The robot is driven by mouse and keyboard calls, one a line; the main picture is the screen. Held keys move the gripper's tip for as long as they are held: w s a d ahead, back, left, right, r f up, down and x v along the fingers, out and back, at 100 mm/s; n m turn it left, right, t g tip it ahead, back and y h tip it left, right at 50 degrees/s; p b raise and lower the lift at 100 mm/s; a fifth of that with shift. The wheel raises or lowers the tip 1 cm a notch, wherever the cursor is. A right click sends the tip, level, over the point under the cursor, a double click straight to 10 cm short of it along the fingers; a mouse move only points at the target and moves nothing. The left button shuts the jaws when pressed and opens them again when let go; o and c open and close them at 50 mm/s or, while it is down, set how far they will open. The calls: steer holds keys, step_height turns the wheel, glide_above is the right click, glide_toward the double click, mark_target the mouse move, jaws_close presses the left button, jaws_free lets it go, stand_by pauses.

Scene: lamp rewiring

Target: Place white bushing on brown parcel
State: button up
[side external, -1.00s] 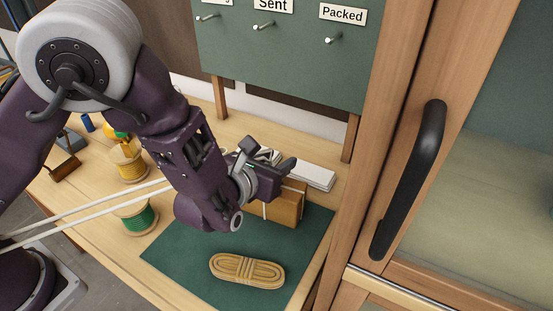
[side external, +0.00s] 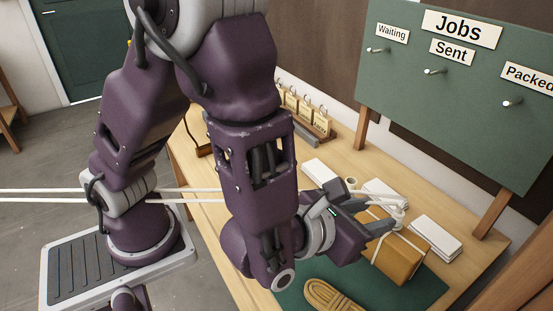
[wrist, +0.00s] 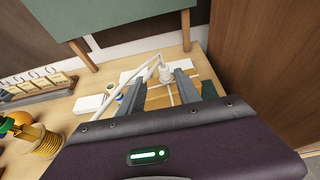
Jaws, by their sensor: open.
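The brown parcel (side external: 402,256), tied with white string, lies at the back of the green mat (side external: 432,293). A white fitting that looks like the bushing (side external: 399,206) is at the parcel's upper edge; it seems to rest on top, but contact is unclear. In the wrist view the white bushing (wrist: 165,74) shows just beyond and between my fingertips, with a white cord running left from it, and the parcel (wrist: 157,100) lies below. My gripper (side external: 376,214) is open beside the parcel, its fingers apart in the wrist view (wrist: 158,76), with nothing gripped.
A coiled tan rope (side external: 332,297) lies on the mat. White boxes (side external: 437,237) stand around the parcel, and a small white ring (side external: 351,183) is behind it. A tag rack (side external: 305,115) and the Jobs board (side external: 455,90) stand at the back. A yellow spool (wrist: 35,140) is left.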

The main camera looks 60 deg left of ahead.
steer(key=s+a+r+n+g+y, duration=0.3)
steer(key=a+n+y, duration=0.1)
steer(key=a+n, duration=0.5)
steer(key=s+a+r+n+g+y, duration=0.2)
steer(key=s+a+r+n+y, duration=0.3)
steer(key=a, duration=0.6)
steer(key=s+a+f+n+g+h, duration=0.1)
steer(key=s+a+n+g+h, duration=0.3)
steer(key=s+n, duration=0.7)
steer(key=d+r+n+t+h, duration=0.1)
steer(key=d+r+n+h, duration=0.3)
steer(key=d+n, duration=0.4)
steer(key=n+h, duration=0.1)
steer(key=n, duration=0.1)
steer(key=shift+r+n, duration=0.25)
steer(key=shift+n, duration=0.15)
steer(key=shift+d, duration=0.1)
